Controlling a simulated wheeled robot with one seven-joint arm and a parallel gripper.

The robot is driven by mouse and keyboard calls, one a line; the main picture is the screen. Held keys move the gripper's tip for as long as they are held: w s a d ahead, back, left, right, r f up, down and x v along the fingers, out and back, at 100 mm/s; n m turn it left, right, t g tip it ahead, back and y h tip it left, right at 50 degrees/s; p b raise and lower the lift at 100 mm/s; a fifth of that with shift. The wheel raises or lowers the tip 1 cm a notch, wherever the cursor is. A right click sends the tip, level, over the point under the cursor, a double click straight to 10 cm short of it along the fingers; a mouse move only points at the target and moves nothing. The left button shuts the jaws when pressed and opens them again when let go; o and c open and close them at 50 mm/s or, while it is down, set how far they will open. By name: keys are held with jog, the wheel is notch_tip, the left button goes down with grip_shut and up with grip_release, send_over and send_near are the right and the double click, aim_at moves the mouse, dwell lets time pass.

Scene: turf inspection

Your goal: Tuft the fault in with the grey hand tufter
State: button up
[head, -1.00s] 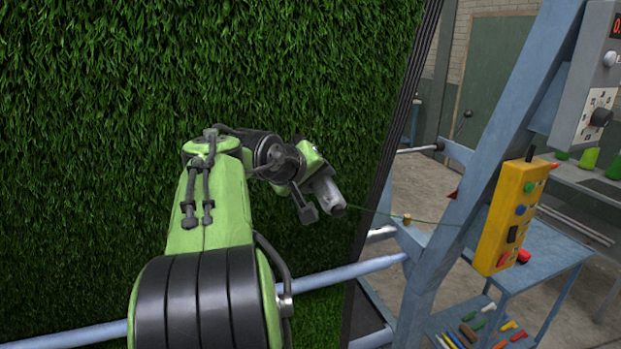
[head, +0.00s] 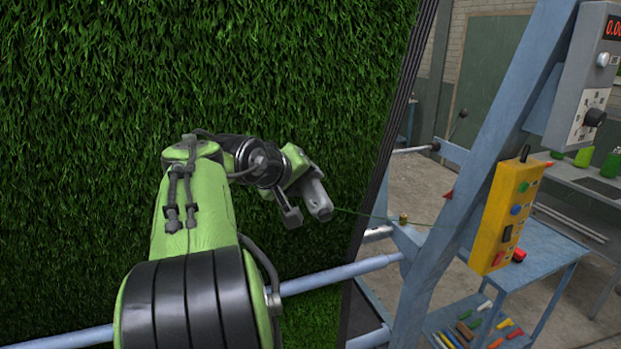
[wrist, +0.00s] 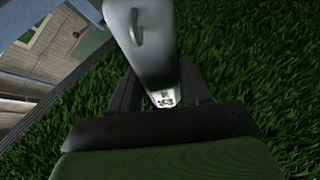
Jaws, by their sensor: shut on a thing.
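The grey hand tufter (head: 316,199) shows at the end of my arm in the head view, with a thin green yarn trailing from it to the right. In the wrist view the tufter's grey body (wrist: 145,45) stands between the two dark fingers of my gripper (wrist: 160,88), which is shut on it. The tufter's lit lower end is close to the turf (head: 90,80), and I cannot tell whether it touches. The turf hangs as a tall green sheet behind my arm. No fault can be made out; my arm and the tufter cover part of the turf.
A blue frame post (head: 490,140) stands right of the turf, with a yellow control box (head: 507,215) and a grey panel (head: 583,85) on it. A blue rail (head: 340,272) crosses low in front. A blue trolley (head: 545,250) holds coloured tools on its lower shelf.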

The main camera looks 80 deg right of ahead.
jog(key=w+a, duration=0.3)
jog(key=w, duration=0.2)
jog(key=shift+w+a, duration=0.15)
jog(key=shift+w, duration=0.2)
dwell(0.6)
jog(key=s+a+f+b, duration=0.2)
jog(key=s+a+b, duration=0.1)
jog(key=a, duration=0.3)
jog(key=shift+s+a+b, duration=0.3)
jog(key=shift+s, duration=0.25)
dwell(0.4)
